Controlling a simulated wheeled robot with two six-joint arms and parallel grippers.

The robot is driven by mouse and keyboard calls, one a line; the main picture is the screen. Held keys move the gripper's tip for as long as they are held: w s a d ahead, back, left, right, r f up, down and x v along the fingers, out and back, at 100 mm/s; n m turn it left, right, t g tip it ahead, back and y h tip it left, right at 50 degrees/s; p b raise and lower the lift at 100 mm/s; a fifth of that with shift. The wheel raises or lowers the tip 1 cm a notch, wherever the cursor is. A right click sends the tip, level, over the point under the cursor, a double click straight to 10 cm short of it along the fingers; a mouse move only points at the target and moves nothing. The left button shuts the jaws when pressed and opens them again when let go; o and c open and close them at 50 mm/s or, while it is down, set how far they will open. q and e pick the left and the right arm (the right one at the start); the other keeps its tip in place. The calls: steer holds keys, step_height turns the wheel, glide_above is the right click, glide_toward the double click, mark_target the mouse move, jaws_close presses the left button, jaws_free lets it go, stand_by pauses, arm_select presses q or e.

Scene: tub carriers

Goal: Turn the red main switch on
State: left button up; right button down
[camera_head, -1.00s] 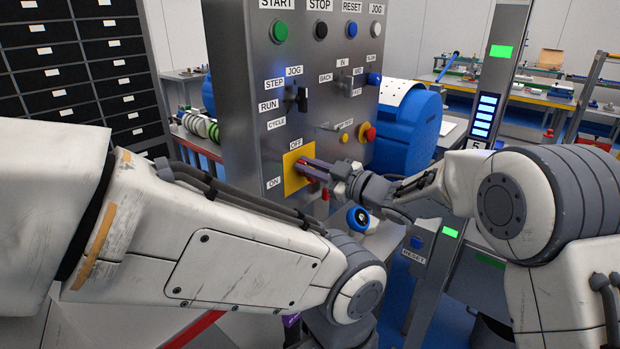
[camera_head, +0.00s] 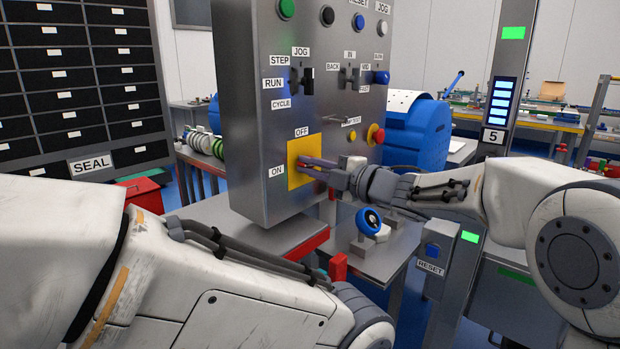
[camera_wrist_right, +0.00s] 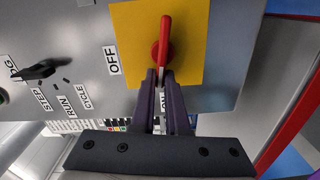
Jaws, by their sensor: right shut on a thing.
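The red main switch (camera_wrist_right: 164,38) sits on a yellow plate (camera_wrist_right: 122,20) on the grey control panel (camera_head: 250,110). In the right wrist view its handle lies along the picture's vertical, in line with the ON label between my fingers; the OFF label (camera_wrist_right: 111,60) is off to the left. My right gripper (camera_wrist_right: 160,76) is shut on the handle's lower end. In the head view my right gripper (camera_head: 308,165) reaches the yellow plate from the right and covers most of the switch. My left arm crosses the lower left; its gripper does not show.
Black selector switches (camera_head: 307,78) and a red-and-yellow button (camera_head: 376,134) are nearby on the panel. A blue round-faced device (camera_head: 369,221) stands below my right wrist. A red box (camera_head: 139,198) and dark drawers (camera_head: 70,85) are at left.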

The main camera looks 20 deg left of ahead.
steer(key=shift+s+f+n+b, duration=0.1)
steer(key=shift+f+n+b, duration=0.3)
steer(key=shift+n+b, duration=0.55)
steer(key=c, duration=0.9)
jaws_free()
steer(key=shift+r, duration=0.1)
steer(key=v, duration=1)
steer(key=shift+d, duration=0.25)
